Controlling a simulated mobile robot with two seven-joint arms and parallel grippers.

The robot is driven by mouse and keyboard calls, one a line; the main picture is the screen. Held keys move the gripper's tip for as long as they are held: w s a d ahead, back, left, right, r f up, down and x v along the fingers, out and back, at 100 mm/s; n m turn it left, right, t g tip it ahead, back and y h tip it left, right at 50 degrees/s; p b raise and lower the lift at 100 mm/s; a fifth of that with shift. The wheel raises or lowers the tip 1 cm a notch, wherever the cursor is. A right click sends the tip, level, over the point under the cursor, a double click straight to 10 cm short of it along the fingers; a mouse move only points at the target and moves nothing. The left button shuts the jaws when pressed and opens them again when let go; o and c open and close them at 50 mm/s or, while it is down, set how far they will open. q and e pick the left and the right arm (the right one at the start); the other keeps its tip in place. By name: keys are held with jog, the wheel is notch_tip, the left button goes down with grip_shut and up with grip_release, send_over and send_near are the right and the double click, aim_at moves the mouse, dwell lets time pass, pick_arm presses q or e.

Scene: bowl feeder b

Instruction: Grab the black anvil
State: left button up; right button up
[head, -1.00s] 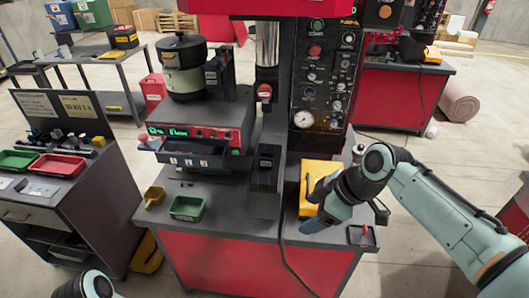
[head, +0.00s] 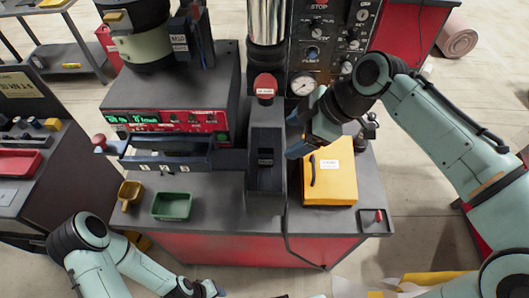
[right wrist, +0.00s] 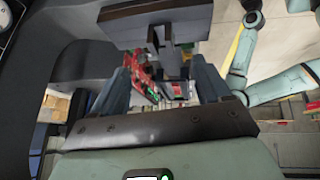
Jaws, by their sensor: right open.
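A dark block standing below the red-capped press rod, which I take for the black anvil (head: 265,190), is at the middle of the bench in the head view. My right gripper (head: 308,128) is just right of it, above the back of the yellow box, with its fingers apart. In the right wrist view, the fingers (right wrist: 165,85) are open, and a dark grey block with a notched stem (right wrist: 155,25) shows beyond them; I cannot tell whether it is the anvil. Nothing is visibly held. My left gripper (head: 205,289) is at the bottom edge, mostly cut off.
A yellow box (head: 333,175) with a dark handle lies right of the block. A green tray (head: 172,206) and a small yellow bin (head: 130,193) sit at the bench's left. An open drawer (head: 180,154) juts out under the red display. The front right of the bench holds a small red-knobbed plate (head: 376,220).

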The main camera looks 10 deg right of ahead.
aim_at(269, 150)
jog(key=x, duration=0.4)
jog(key=shift+w+a+f, duration=0.2)
jog(key=shift+w+f, duration=0.05)
jog(key=shift+f, duration=0.05)
jog(key=x, duration=0.5)
jog(key=shift+a, duration=0.35)
jog(key=shift+s, duration=0.1)
grip_shut()
